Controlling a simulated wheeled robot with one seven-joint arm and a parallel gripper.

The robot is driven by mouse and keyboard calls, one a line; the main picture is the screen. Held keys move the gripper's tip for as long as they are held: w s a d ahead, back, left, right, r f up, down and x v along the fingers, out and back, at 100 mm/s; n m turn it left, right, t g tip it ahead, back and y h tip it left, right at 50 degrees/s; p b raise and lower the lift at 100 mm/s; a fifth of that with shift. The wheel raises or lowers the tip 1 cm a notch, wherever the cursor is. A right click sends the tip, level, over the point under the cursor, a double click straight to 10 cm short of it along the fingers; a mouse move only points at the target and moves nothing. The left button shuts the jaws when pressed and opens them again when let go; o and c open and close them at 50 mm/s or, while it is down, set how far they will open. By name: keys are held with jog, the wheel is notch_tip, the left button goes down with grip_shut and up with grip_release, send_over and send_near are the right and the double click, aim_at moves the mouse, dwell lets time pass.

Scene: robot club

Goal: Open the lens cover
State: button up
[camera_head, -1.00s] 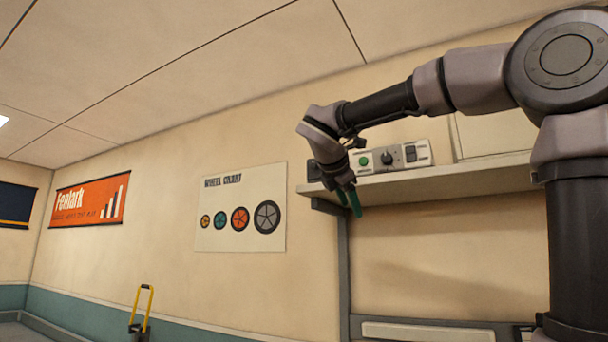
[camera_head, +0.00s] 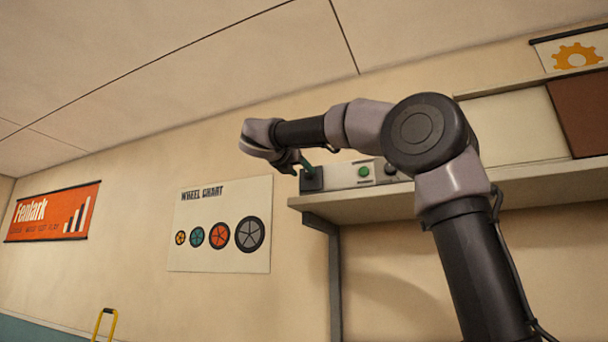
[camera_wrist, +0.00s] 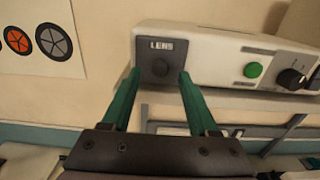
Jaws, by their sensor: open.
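A dark square plate labelled LENS, with a round dark part at its middle (camera_wrist: 160,68), is on the left end of a white control box (camera_wrist: 215,60). In the head view the plate is a dark block (camera_head: 312,180) at the shelf's left end. I take the round part for the lens cover; I cannot tell whether it is lifted. My gripper (camera_wrist: 159,76) has its two green fingers apart with nothing held. In the wrist view its fingertips frame the round part, one on each side; contact is unclear. It also shows in the head view (camera_head: 303,163).
The box carries a green button (camera_wrist: 253,70) and a black dial (camera_wrist: 291,79) right of the plate. It stands on a wall shelf (camera_head: 400,199). A wheel chart (camera_head: 220,224) hangs on the wall to the left. The wall between is bare.

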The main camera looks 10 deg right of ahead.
aim_at(309, 177)
jog(key=shift+x, duration=1.35)
grip_shut()
dwell(0.4)
